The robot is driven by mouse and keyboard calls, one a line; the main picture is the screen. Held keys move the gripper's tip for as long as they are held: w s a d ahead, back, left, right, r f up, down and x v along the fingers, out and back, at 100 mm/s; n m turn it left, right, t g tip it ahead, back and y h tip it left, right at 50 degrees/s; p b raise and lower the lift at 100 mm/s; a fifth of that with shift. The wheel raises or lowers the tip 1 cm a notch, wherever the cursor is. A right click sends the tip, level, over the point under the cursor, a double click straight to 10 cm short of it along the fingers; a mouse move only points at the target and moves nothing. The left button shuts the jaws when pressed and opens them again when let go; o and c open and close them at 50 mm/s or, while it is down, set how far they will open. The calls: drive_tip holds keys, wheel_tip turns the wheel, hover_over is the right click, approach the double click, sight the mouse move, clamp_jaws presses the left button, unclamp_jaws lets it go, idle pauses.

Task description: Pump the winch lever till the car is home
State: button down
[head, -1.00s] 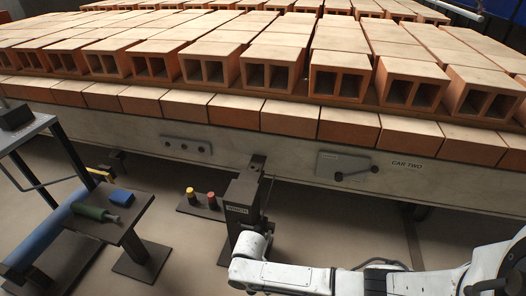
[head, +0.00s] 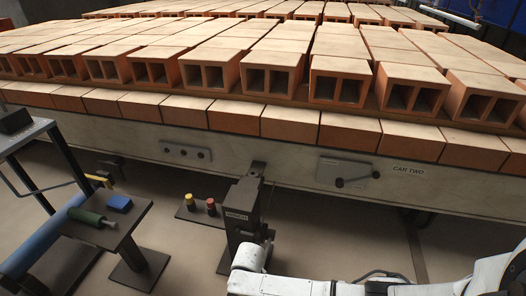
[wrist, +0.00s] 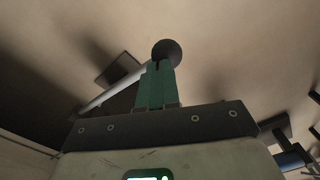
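The winch (head: 240,215) is a dark post with a small label, standing on the floor in front of the car (head: 300,165), in the middle of the head view. The car is a long pale deck marked CAR TWO and loaded with hollow bricks. In the wrist view, the lever (wrist: 112,93) is a pale rod running up from the lower left to a dark ball knob (wrist: 167,51). My gripper (wrist: 158,68) has green fingers close together at the rod's end, just under the knob, and looks shut on the lever. In the head view my fingers are largely hidden beside the winch.
A pedestal with yellow and red buttons (head: 211,206) stands left of the winch. A crank panel (head: 347,172) is on the car's side. Floor shows between these.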

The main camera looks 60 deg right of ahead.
drive_tip(key=shift+w+d+r+p, duration=0.1)
drive_tip(key=shift+d+r+p, duration=0.1)
drive_tip(key=shift+r+p, duration=0.5)
drive_tip(key=shift+d+r+p, duration=0.2)
drive_tip(key=shift+r+p, duration=0.15)
drive_tip(key=shift+r, duration=0.5)
drive_tip(key=shift+w+d+r+p, duration=0.1)
drive_tip(key=shift+d+r+p, duration=0.1)
drive_tip(key=shift+r+p, duration=0.5)
drive_tip(key=w+d+r+p, duration=0.3)
drive_tip(key=d+r+p, duration=0.3)
drive_tip(key=r, duration=0.6)
drive_tip(key=shift+d+r+p, duration=0.4)
drive_tip(key=shift+d, duration=0.55)
drive_tip(key=shift+r, duration=0.1)
wheel_tip(320, 180, up, 7)
drive_tip(key=p, duration=0.6)
drive_tip(key=shift+p, duration=0.35)
